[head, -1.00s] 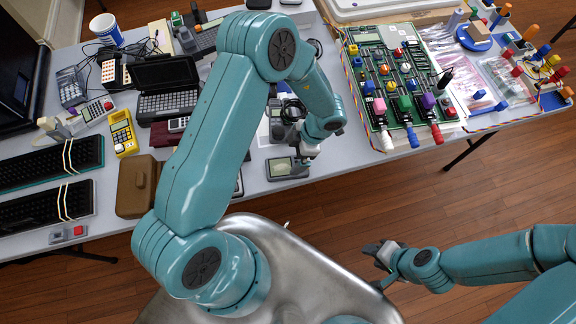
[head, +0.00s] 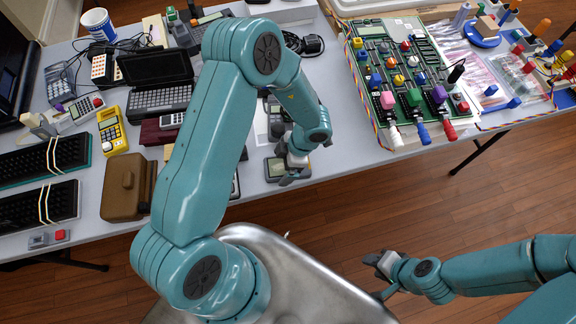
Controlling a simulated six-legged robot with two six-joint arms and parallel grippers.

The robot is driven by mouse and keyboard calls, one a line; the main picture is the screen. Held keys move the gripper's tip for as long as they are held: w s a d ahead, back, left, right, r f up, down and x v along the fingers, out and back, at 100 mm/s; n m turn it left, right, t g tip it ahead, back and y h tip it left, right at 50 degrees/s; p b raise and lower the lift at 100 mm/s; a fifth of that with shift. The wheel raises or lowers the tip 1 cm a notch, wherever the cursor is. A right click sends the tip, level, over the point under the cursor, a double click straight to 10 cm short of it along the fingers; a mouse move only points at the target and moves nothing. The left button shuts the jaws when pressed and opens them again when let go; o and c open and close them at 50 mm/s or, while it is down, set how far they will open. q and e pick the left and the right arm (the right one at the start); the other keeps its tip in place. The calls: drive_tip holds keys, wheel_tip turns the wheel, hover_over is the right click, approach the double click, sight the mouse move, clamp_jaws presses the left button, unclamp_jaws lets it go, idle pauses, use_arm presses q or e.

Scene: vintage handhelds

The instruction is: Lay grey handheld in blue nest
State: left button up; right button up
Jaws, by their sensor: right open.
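A grey handheld (head: 274,169) with a greenish screen lies on the table near its front edge. My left gripper (head: 291,177) is low at the handheld's right end, its fingers overlapping it in the head view. I cannot tell whether they touch it or how far apart they are. I cannot make out a blue nest; my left arm covers part of the table. My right gripper (head: 379,264) is open and empty, out over the floor in front of the table.
Another dark device (head: 275,122) lies just behind the handheld. A green circuit board (head: 408,75) with coloured knobs stands to the right. A brown case (head: 128,187) and a black laptop-like machine (head: 157,85) are left. Bare table shows right of the handheld.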

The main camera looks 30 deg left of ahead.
use_arm(q)
drive_tip(key=c, duration=1.1)
drive_tip(key=shift+r+p, duration=2.5)
drive_tip(key=shift+p, duration=0.25)
drive_tip(key=shift+r, duration=0.1)
